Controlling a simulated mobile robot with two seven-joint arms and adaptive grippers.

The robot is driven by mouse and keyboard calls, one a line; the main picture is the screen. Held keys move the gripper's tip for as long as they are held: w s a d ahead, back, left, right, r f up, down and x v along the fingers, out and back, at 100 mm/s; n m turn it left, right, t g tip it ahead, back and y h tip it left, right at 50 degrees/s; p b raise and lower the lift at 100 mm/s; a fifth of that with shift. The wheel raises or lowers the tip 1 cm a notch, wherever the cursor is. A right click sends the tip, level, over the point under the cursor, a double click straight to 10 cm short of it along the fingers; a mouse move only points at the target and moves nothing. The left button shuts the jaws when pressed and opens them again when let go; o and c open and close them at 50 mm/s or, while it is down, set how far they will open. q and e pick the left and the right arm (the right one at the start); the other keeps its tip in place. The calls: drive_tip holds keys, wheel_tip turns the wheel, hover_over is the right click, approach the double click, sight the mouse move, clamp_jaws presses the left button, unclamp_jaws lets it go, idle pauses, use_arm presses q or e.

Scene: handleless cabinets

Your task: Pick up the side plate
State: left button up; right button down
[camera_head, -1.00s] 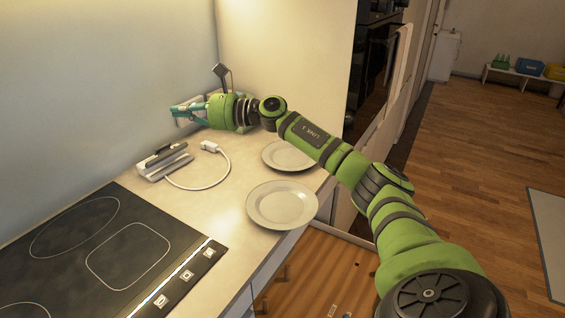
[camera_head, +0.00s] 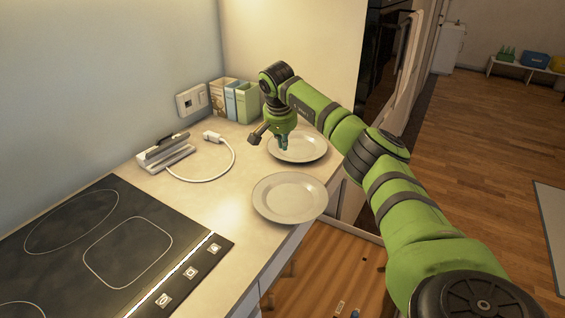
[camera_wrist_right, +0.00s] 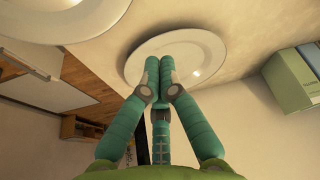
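Two round white plates lie on the counter near its right edge. The back plate (camera_head: 312,150) is under my right gripper (camera_head: 284,148), which points down over its left part. The front plate (camera_head: 290,198) lies apart from it, nearer to me, with nothing on it. In the right wrist view the back plate (camera_wrist_right: 208,50) lies beyond my right fingers (camera_wrist_right: 160,68), whose two front tips look close together; the third finger is partly hidden behind them. I cannot tell whether they touch the plate. The front plate (camera_wrist_right: 45,22) shows at the upper left there. My left gripper is not in view.
A black cooktop (camera_head: 110,250) fills the counter at front left. A grey device (camera_head: 165,153) with a white cable and plug (camera_head: 213,137) lies left of the plates. Several upright boxes (camera_head: 235,100) stand behind the gripper, beside a wall socket (camera_head: 192,100). An open drawer (camera_head: 325,265) is below the counter.

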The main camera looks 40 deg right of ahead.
drive_tip(key=x, duration=0.5)
drive_tip(key=shift+w+f+p, duration=0.15)
drive_tip(key=shift+f+p, duration=0.2)
drive_tip(key=shift+f, duration=0.35)
drive_tip(key=shift+s+a+r+p, duration=0.1)
drive_tip(key=shift+s+a+p, duration=0.7)
drive_tip(key=shift+a, duration=0.1)
drive_tip(key=shift+s+a+p, duration=0.3)
drive_tip(key=shift+s+a, duration=0.05)
drive_tip(key=shift+a, duration=0.25)
